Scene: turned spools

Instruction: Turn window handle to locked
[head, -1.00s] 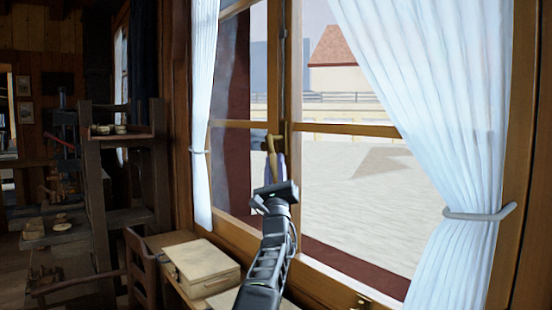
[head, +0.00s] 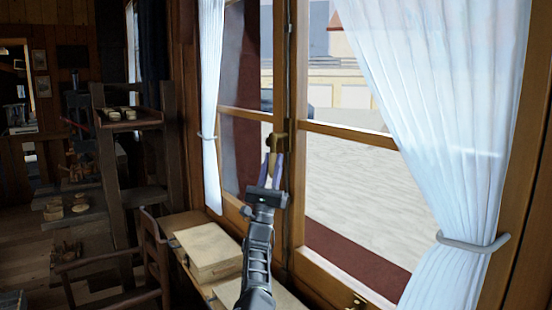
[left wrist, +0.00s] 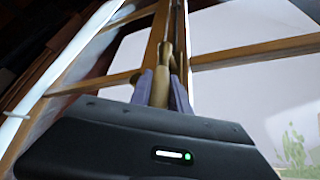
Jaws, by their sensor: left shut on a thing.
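The window handle (head: 275,143) is a brass-coloured lever on the middle upright of the wooden window frame. In the left wrist view the handle (left wrist: 160,87) hangs downward from its mount, with its lower part between the fingers. My left gripper (head: 275,165) is shut on the handle from below, its two purplish fingers on either side of the grip. It also shows in the left wrist view (left wrist: 163,92). The gripper body hides the handle's lowest end. My right gripper is not in view.
White curtains hang at both sides, the right one (head: 435,110) held by a tieback. A pale box (head: 208,250) rests on the sill-side surface to the left of my arm. A wooden chair (head: 150,255) and a dark shelf (head: 130,160) stand further left.

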